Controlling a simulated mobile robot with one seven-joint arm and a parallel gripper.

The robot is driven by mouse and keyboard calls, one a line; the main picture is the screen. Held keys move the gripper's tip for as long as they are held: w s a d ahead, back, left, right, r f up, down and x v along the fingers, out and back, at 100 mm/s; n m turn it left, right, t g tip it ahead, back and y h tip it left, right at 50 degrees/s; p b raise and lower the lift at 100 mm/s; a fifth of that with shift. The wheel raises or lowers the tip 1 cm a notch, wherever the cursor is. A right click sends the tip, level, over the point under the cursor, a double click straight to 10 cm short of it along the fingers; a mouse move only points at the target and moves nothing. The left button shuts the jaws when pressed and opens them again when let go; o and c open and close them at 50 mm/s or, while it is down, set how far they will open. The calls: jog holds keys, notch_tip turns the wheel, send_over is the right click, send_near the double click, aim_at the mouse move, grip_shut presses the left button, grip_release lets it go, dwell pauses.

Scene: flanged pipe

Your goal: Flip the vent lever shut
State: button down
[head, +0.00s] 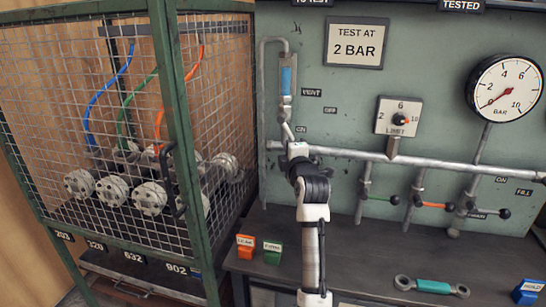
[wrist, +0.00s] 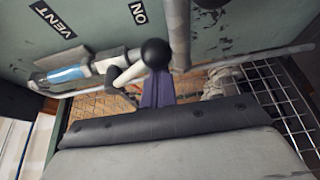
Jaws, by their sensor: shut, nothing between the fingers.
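The vent lever (wrist: 128,74) is a pale handle ending in a round black knob (wrist: 155,53). Its knob is beside the ON label (wrist: 138,12) in the wrist view. The lever joins a valve with a blue-and-white body (wrist: 68,74), near the VENT label (wrist: 52,20). My gripper (wrist: 157,82) is shut and empty, its purple fingers just below the knob; I cannot tell whether they touch it. In the head view my gripper (head: 287,132) is at the bottom of the vent pipe (head: 287,80), and my wrist hides the knob.
A grey horizontal pipe (head: 420,162) runs rightward, with several small valve levers below it. A pressure gauge (head: 505,88) reads near 0. A green mesh cage (head: 172,110) stands left. The bench (head: 370,255) holds orange and green blocks and a wrench-like tool (head: 432,286).

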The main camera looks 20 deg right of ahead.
jog(key=s+d+r+n+g+h+p, duration=0.1)
jog(key=s+d+r+n+g+p, duration=0.1)
jog(key=r+n, duration=0.4)
jog(key=shift+s+d+n+g+h+p, duration=0.35)
jog(key=shift+d+n+g+p, duration=0.35)
jog(key=shift+d+n+g, duration=0.4)
jog(key=shift+s+d+r, duration=0.1)
jog(key=shift+r, duration=0.1)
